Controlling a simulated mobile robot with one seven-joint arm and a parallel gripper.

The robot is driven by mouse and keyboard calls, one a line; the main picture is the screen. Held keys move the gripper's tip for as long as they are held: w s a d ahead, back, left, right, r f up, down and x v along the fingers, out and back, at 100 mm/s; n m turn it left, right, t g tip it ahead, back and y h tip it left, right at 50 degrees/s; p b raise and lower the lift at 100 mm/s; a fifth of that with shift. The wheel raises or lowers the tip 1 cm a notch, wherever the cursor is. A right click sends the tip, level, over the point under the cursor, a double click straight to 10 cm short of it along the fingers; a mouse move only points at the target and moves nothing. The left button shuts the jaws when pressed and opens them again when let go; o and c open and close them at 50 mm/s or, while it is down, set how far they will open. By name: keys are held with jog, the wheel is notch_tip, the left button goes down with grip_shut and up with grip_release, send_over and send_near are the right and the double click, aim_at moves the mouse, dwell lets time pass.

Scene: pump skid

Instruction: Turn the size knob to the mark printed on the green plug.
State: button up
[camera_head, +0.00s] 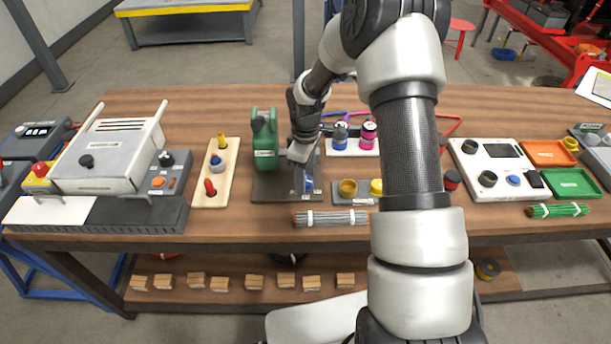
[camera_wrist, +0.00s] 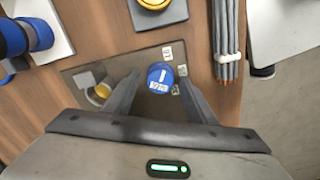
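A round blue knob (camera_wrist: 161,72) with a white pointer line sits on a dark plate (camera_wrist: 85,75) in the wrist view. The line points roughly up in that view. Small white printed labels (camera_wrist: 167,52) stand around the knob; their text is too small to read. My gripper (camera_wrist: 159,80) is open, with one finger on each side of the knob and a visible gap to it. In the head view my gripper (camera_head: 304,178) points down over the plate beside a green upright body (camera_head: 265,135). I cannot make out a green plug in either view.
A wooden board (camera_head: 205,198) with yellow, blue and red pieces lies left of the plate. A grey cable bundle (camera_head: 330,218) lies in front. Yellow-topped pots (camera_head: 376,187) and spools (camera_head: 368,135) stand close right. A white panel (camera_head: 497,168) and trays lie farther right.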

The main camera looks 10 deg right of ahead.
notch_tip(320, 180, up, 17)
jog(key=p, duration=0.1)
jog(key=shift+r, duration=0.2)
dwell(0.3)
jog(key=shift+r, duration=0.1)
